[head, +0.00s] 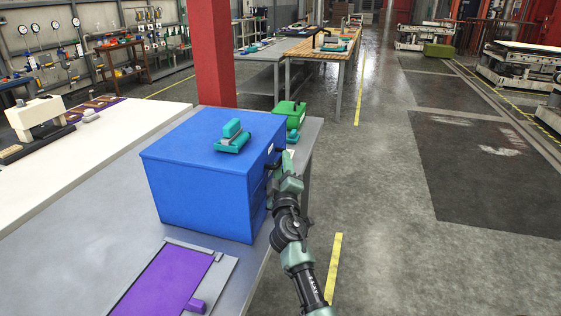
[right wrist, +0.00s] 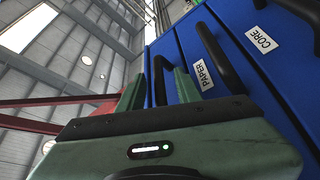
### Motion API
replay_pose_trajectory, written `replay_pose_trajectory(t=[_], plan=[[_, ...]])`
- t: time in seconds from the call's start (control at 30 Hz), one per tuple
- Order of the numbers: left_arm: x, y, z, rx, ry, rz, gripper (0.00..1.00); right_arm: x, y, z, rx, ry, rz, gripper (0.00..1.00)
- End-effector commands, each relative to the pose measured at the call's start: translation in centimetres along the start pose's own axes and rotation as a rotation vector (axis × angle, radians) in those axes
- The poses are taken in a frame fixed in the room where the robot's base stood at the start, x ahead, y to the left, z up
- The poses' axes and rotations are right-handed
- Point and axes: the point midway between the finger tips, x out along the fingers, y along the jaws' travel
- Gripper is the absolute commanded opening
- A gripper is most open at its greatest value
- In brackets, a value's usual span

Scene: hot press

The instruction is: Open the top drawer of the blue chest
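The blue chest (head: 195,175) stands on a grey table, its drawer fronts facing right and mostly turned away in the head view. No drawer visibly sticks out. My right gripper (head: 284,162) is at the drawer side, near the upper part of the front. In the right wrist view its two green fingers (right wrist: 157,90) are apart, with a dark handle (right wrist: 160,80) between them; contact is unclear. Beside it are another black handle (right wrist: 218,57) and white labels reading PAPER (right wrist: 203,76) and CORE (right wrist: 262,39). My left gripper is not in view.
A teal object (head: 233,138) lies on the chest top. A green object (head: 291,113) stands behind the chest on the grey table (head: 90,260). A purple-covered board (head: 165,280) lies in front. The floor right of the table is clear.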

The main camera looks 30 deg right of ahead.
Motion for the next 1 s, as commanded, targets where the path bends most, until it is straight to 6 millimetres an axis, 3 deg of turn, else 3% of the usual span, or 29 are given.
replay_pose_trajectory(t=[0.37, 0.4, 0.5, 0.53, 1.0], plan=[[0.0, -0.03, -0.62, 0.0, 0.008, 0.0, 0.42, 1.05, -0.05, 0.06, 0.001, -0.001, -0.001, 0.34], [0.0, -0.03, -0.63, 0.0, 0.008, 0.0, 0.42, 1.05, -0.05, 0.06, 0.001, -0.001, -0.001, 0.31], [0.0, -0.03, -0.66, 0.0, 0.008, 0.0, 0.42, 1.04, -0.06, 0.05, 0.001, -0.001, -0.001, 0.04], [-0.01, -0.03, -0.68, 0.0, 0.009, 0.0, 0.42, 1.03, -0.07, 0.05, 0.001, -0.001, -0.001, 0.0], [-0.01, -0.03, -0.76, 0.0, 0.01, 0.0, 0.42, 1.0, -0.12, 0.04, 0.001, 0.0, -0.002, 0.0]])
